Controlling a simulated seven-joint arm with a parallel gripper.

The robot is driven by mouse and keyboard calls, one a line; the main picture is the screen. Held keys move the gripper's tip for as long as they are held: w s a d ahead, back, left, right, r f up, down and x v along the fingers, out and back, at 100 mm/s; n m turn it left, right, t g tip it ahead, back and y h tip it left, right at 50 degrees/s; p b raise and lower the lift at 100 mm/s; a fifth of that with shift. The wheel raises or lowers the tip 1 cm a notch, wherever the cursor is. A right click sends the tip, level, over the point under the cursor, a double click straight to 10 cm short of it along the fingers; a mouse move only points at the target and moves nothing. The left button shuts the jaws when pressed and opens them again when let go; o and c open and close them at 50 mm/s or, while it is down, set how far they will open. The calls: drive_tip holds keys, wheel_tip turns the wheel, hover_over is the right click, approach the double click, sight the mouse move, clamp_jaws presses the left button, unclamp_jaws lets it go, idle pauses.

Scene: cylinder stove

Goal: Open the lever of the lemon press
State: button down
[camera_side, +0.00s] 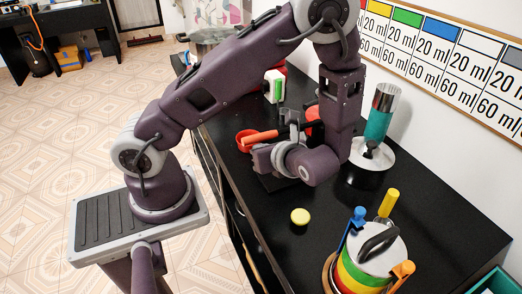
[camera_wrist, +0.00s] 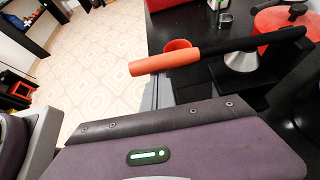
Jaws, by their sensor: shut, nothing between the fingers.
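The lemon press has a lever with an orange grip (camera_side: 260,137) and a black arm. In the wrist view the lever (camera_wrist: 165,63) runs nearly level, its black arm reaching to the right. A silver cone (camera_wrist: 241,61) shows below the arm, above the dark base. My gripper (camera_side: 264,158) is low beside the press, on the near side of the lever in the side view. It is shut and empty. Its purple hand body (camera_wrist: 180,145) fills the bottom of the wrist view; its fingertips are hidden. I see no clear contact with the lever.
A red cup (camera_side: 243,142) stands by the orange grip. A yellow disc (camera_side: 300,216) lies on the black counter (camera_side: 262,222). A pot with coloured bands (camera_side: 362,272) is at the near right. A teal and silver cylinder (camera_side: 380,112) stands on a round white-topped stand (camera_side: 376,158).

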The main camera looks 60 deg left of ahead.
drive_tip(key=w+r+m+g, duration=0.1)
drive_tip(key=w+r, duration=0.4)
drive_tip(key=r, duration=0.4)
drive_tip(key=w+r+m+g, duration=0.2)
drive_tip(key=w+r, duration=0.3)
drive_tip(key=r, duration=0.4)
drive_tip(key=shift+w+r+g, duration=0.2)
drive_tip(key=shift+w+g, duration=0.1)
drive_tip(key=shift+w, duration=0.05)
